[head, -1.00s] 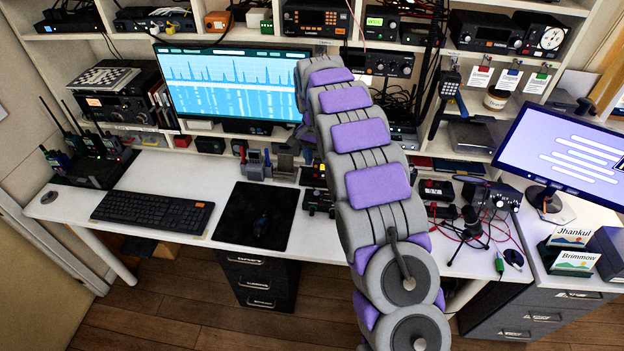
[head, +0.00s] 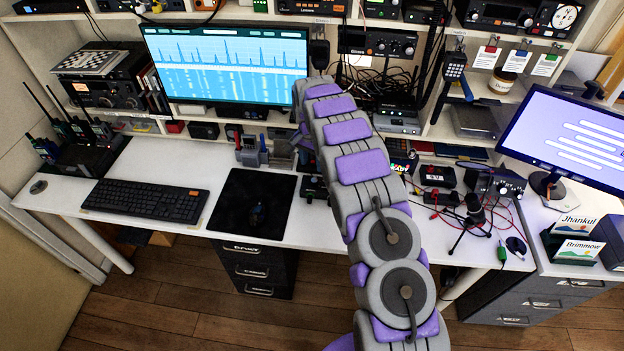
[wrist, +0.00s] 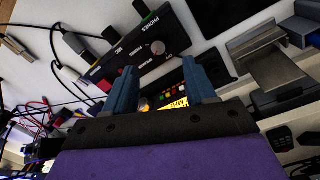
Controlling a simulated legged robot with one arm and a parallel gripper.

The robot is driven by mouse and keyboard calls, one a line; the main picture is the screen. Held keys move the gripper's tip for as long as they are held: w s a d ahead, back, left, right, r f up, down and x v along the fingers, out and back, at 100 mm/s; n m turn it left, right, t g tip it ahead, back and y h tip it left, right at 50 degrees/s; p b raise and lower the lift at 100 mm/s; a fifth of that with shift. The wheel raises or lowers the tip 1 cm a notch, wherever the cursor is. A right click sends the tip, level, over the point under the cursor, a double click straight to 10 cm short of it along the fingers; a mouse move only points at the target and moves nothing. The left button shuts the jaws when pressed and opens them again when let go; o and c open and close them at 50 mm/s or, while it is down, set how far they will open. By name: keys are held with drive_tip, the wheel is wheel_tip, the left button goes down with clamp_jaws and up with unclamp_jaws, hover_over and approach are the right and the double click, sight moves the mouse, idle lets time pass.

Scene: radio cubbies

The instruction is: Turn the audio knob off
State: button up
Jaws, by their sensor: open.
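A black audio box (wrist: 118,55) shows in the wrist view at upper left of centre. It is labelled PHONES, POWER and MIC. A silver round knob (wrist: 157,47) sits on its face, with a smaller red control near the MIC end. Which control is the audio knob I cannot tell for certain. My gripper (wrist: 160,68) has two blue fingers spread apart with nothing between them. The silver knob lies just beyond the fingertips, between them in the picture; contact is not visible. In the head view my arm hides the gripper and much of the desk behind it.
A lit yellow display (wrist: 173,102) with coloured buttons shows between the fingers. In the head view, a mouse pad (head: 250,205) and keyboard (head: 145,200) lie left of my arm. A microphone stand (head: 474,210) and loose cables stand right. Shelves of radios rise behind.

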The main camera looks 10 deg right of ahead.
sight(314, 180)
drive_tip(key=f, duration=0.2)
drive_tip(key=f+b, duration=0.1)
drive_tip(key=f, duration=0.4)
drive_tip(key=shift+s+d, duration=0.15)
drive_tip(key=shift+d, duration=0.2)
drive_tip(key=shift+a+f+b, duration=0.3)
drive_tip(key=shift+f, duration=0.2)
drive_tip(key=shift+d, duration=0.45)
drive_tip(key=shift+c, duration=0.4)
drive_tip(key=shift+a, duration=0.2)
clamp_jaws()
